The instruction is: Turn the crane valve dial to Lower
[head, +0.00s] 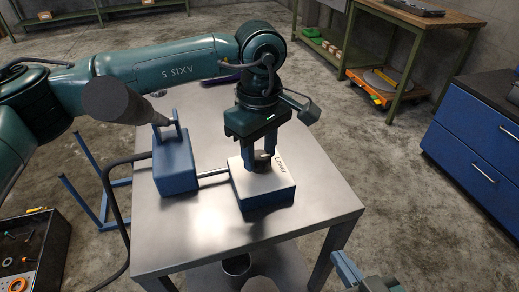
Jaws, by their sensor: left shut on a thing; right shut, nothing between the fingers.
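The valve box (266,197) is blue with a pale top and sits on the metal table. The word "Lower" is printed on its top, right of the dial. The dark dial (262,163) stands on the box, between the fingers of my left gripper (260,160). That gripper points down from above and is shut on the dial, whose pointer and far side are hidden. My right gripper (347,268) is at the bottom edge, right of the table's front, shut and empty; only part of it shows.
A blue pump block (175,165) with a dark-gripped lever (122,100) stands left of the valve box, joined to it by a rod. The front of the metal table (300,217) is bare. A tool box (35,245) is lower left; a blue cabinet (480,150) stands right.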

